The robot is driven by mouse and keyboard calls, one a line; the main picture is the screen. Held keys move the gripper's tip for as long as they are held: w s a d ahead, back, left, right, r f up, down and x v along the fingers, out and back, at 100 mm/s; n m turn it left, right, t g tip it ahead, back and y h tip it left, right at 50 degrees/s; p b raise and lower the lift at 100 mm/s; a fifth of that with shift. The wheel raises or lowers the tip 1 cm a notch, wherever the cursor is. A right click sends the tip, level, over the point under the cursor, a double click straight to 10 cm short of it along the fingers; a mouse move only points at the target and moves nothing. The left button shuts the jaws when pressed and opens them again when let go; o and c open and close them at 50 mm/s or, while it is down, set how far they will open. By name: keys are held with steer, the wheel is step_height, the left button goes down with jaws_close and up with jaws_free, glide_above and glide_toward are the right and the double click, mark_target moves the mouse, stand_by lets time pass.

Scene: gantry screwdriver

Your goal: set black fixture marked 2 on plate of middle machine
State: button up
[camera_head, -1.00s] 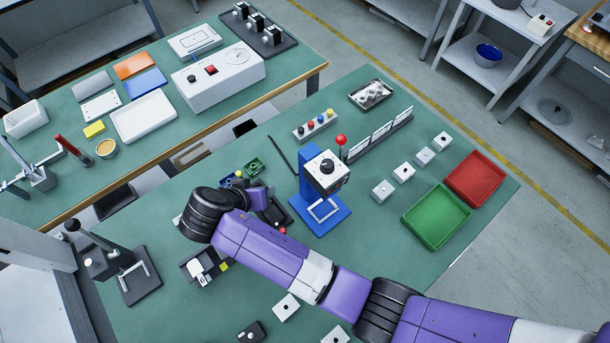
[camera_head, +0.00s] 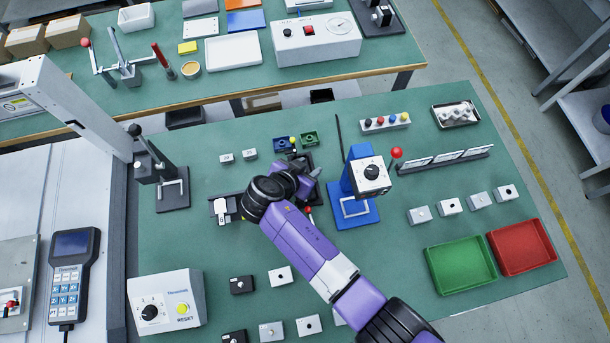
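My gripper (camera_head: 300,183) is near the table's middle, seen from above and behind. My wrist hides most of it, so I cannot tell whether its fingers are open or hold anything. It overlaps a dark machine (camera_head: 300,160) between the black press (camera_head: 170,195) on the left and the blue machine (camera_head: 352,210) on the right. That dark machine's plate is mostly hidden. Two small black blocks, one (camera_head: 241,285) below left of my arm and one (camera_head: 234,338) at the bottom edge, have white marks too small to read. I cannot tell which fixture is marked 2.
A black unit with a white piece (camera_head: 221,208) stands left of my wrist. Green (camera_head: 460,266) and red (camera_head: 521,247) trays lie at right. Several small white blocks (camera_head: 280,276) lie in front. A control box (camera_head: 167,303) stands lower left.

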steer(key=shift+w+d+f, duration=0.15)
steer(key=shift+w+f, duration=0.1)
steer(key=shift+f, duration=0.1)
jaws_close()
steer(key=shift+r, duration=0.1)
stand_by(1.1)
